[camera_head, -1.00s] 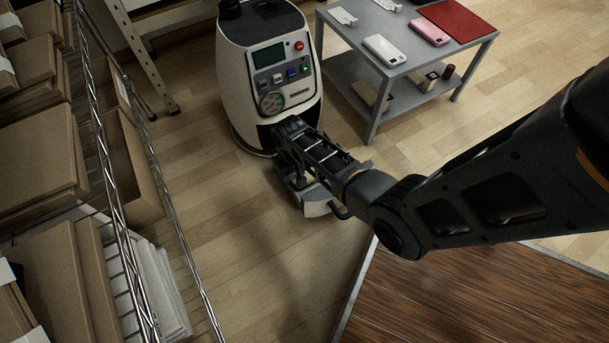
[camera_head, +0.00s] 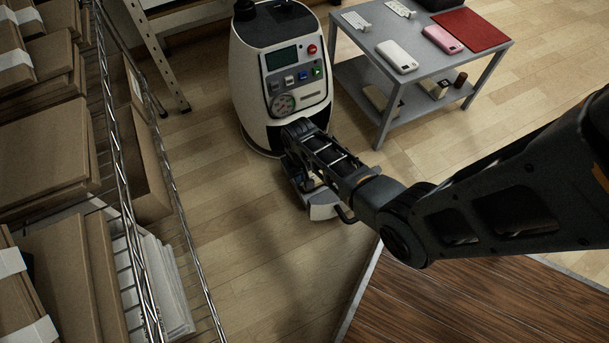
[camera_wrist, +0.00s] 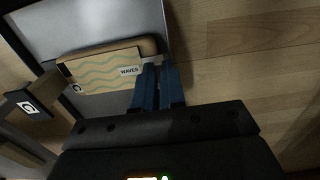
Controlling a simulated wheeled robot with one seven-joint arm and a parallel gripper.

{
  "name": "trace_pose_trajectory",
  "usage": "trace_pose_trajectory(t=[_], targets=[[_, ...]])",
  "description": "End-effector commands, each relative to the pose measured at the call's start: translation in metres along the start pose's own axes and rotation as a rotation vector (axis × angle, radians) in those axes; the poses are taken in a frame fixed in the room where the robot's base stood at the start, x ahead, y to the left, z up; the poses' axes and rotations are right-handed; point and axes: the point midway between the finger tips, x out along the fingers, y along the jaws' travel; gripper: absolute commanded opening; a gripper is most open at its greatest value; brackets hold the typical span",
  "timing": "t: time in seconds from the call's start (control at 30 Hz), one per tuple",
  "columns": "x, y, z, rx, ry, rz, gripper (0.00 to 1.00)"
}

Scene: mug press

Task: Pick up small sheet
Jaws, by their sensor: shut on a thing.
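The small sheet (camera_wrist: 100,72) is a thin, pale tan piece with teal wavy lines and a white "WAVES" label. It shows in the wrist view, left of my gripper (camera_wrist: 159,72). My gripper's blue fingers are close together and shut at the sheet's right end. The part of the sheet between the fingertips is hidden. A tan, round-cornered thing shows just behind the sheet. In the head view my arm reaches down in front of the white press machine (camera_head: 252,85); the fingers and the sheet cannot be made out there.
A grey two-level table (camera_head: 410,75) stands right of the machine, with phones, a red mat (camera_head: 472,30) and small items on its lower shelf. A wire rack (camera_head: 172,190) with cardboard packages is at left. A dark wooden surface (camera_head: 450,305) is at lower right.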

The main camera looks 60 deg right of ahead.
Motion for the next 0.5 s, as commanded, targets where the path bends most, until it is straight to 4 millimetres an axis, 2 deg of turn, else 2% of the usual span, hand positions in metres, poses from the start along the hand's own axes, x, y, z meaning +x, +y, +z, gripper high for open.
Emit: trace_pose_trajectory(t=[0.17,0.37,0.5], targets=[[-0.014,0.0,0.0,0.0,0.0,0.0,0.0],[-0.043,0.0,0.0,0.0,0.001,0.0,0.0],[-0.061,0.027,0.007,0.005,-0.001,0.0,0.0]])
